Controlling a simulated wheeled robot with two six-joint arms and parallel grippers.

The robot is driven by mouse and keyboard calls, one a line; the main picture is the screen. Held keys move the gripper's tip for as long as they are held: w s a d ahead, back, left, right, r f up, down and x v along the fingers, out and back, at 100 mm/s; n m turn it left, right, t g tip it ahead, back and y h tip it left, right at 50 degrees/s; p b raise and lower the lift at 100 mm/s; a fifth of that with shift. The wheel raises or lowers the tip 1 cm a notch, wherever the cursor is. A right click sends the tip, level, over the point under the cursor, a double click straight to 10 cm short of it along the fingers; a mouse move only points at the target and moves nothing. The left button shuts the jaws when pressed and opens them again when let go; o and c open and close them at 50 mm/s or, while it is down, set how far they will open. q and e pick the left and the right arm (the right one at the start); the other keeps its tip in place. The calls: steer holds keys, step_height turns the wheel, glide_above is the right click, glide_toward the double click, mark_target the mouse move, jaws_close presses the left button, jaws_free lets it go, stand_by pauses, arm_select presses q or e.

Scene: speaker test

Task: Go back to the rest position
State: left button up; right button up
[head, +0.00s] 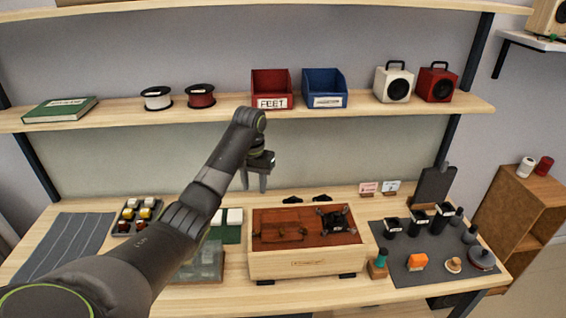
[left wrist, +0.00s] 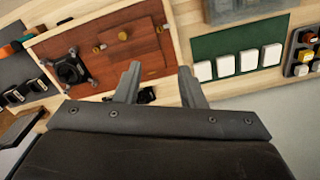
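My left arm reaches in from the lower left of the head view. Its gripper (head: 254,184) hangs fingers down above the back of the workbench (head: 340,292), behind the wooden box (head: 306,264). In the left wrist view the two fingers (left wrist: 160,80) stand apart with nothing between them. The gripper is open and empty, clear of the box and its red-brown top. My right gripper does not show in either view.
A shelf (head: 225,109) above carries a red bin (head: 272,84), a blue bin (head: 324,84), spools, a book and two speakers. A green mat with white blocks (left wrist: 226,66) lies beside the box. A dark mat (head: 400,262) at right holds several small parts.

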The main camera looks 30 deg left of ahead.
arm_select(q)
steer(key=shift+f, duration=0.1)
steer(key=s+d+f+m+t+y, duration=0.1)
steer(key=s+d+f, duration=0.1)
steer(key=s+f, duration=0.7)
steer(key=s+d+f+m+t, duration=0.1)
steer(key=s+d+f, duration=0.2)
steer(key=s+f, duration=0.55)
steer(key=s+d+r+t, duration=0.1)
steer(key=s+r, duration=0.1)
steer(key=s, duration=0.9)
steer(key=s+d+r+t, duration=0.1)
steer(key=s+d+r, duration=0.1)
steer(key=s, duration=0.9)
step_height(320, 180, down, 34)
steer(key=a+r+g+b, duration=0.1)
steer(key=a+g+b, duration=0.1)
steer(key=b, duration=0.5)
steer(key=s+f+b, duration=0.3)
steer(key=s+f, duration=0.4)
steer(key=f, duration=0.3)
steer(key=s+d+f+b, duration=0.1)
steer(key=s+f+b, duration=0.2)
steer(key=s+f, duration=0.4)
step_height(320, 180, down, 4)
steer(key=shift+s+d+f+n+g, duration=0.1)
steer(key=shift+s+d+n+g, duration=0.1)
steer(key=shift+s+n+g, duration=0.15)
